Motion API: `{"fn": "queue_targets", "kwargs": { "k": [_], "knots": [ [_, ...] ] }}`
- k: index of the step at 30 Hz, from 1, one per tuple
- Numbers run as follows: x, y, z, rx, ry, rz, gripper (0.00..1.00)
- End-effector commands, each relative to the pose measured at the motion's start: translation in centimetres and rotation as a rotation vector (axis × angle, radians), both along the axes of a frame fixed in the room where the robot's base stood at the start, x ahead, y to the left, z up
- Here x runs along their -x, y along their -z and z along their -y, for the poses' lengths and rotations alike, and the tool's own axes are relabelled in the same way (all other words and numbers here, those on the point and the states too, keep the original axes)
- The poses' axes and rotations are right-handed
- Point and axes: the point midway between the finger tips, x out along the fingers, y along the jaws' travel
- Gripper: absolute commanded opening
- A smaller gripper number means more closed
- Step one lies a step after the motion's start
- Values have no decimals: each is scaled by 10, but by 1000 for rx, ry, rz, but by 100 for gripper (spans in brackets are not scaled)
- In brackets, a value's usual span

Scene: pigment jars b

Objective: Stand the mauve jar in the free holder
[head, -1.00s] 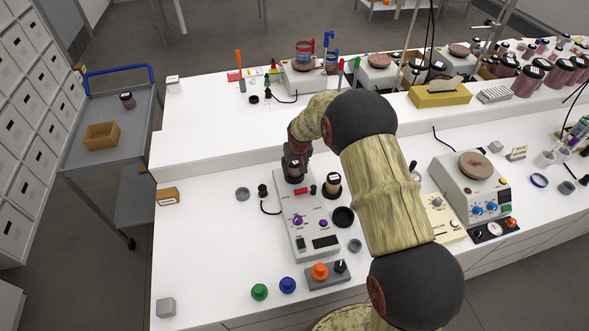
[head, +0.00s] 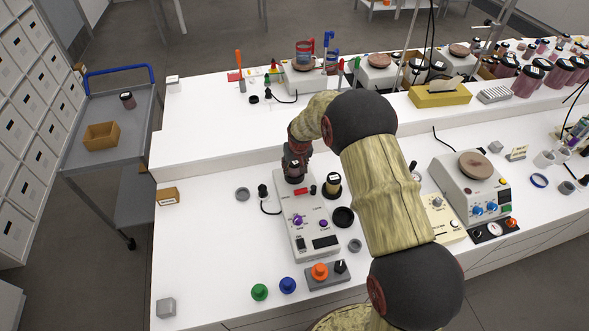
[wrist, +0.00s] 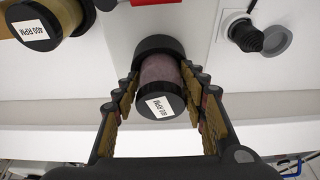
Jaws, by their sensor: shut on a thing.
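The mauve jar (wrist: 160,72) shows in the wrist view between the two fingers of my gripper (wrist: 163,100), which is shut on it. Its black lid (wrist: 160,106) with a white label faces the camera. The far end of the jar meets a black ring holder (wrist: 158,44); I cannot tell whether it is fully seated. In the head view my gripper (head: 295,164) is at the far end of a pale instrument, and the jar is mostly hidden there. An ochre jar (wrist: 44,22) labelled 400 RPM stands beside it, also in the head view (head: 333,181).
A black plug (wrist: 245,36) on a cable is close to the gripper. An empty black ring (head: 343,216) and grey rings lie nearby. Green (head: 260,291) and blue (head: 288,285) knobs are in front. The bench's left side is mostly clear.

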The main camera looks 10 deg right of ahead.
Motion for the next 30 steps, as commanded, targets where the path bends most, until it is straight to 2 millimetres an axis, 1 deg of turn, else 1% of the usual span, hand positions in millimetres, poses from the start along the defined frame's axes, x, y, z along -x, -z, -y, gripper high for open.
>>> {"fn": "queue_targets", "kwargs": {
  "k": [30],
  "knots": [
    [-1, -15, 0, 0, 0, 2, 2]
  ]
}}
